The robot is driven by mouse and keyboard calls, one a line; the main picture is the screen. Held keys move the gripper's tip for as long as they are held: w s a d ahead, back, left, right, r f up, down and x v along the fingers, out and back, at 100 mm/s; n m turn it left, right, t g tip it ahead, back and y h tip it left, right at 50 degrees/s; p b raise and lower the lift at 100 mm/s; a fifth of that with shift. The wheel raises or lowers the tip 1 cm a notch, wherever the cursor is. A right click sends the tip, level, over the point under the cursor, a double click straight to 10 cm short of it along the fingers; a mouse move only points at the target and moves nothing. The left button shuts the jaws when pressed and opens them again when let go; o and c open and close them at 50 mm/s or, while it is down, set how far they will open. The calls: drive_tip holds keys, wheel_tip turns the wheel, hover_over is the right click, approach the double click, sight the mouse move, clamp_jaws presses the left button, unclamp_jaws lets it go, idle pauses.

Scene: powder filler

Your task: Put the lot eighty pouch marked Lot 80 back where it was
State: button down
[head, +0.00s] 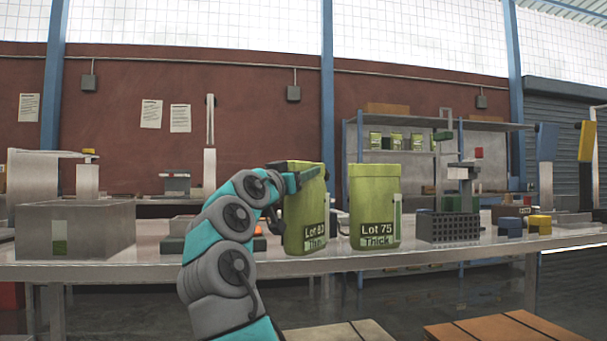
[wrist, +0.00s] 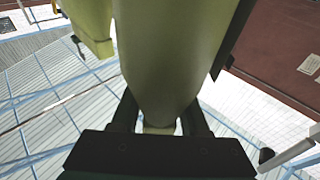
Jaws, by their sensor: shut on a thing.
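A green pouch (head: 306,215) with a dark label reading Lot 8-something, the second digit hard to read, and "Thin" below stands upright, slightly tilted, over the front of the metal table (head: 455,254). My gripper (head: 312,174) is shut on its top; in the wrist view the pouch (wrist: 160,55) fills the space between the two dark fingers (wrist: 160,122). I cannot tell whether its base touches the table. A second green pouch, marked Lot 75 Thick (head: 375,205), stands upright just right of it; a green pouch also shows at upper left in the wrist view (wrist: 92,22).
A grey metal bin (head: 95,231) stands at the left of the table. A dark crate (head: 447,227) and small blue and yellow blocks (head: 540,224) are at the right. Several green pouches (head: 396,141) stand on the shelf behind. Wooden crates (head: 485,331) are in front below.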

drive_tip(key=shift+c, duration=2.1)
unclamp_jaws()
drive_tip(key=shift+f, duration=0.1)
drive_tip(key=shift+r, duration=0.2)
drive_tip(key=b+v, duration=0.2)
drive_tip(key=v, duration=1)
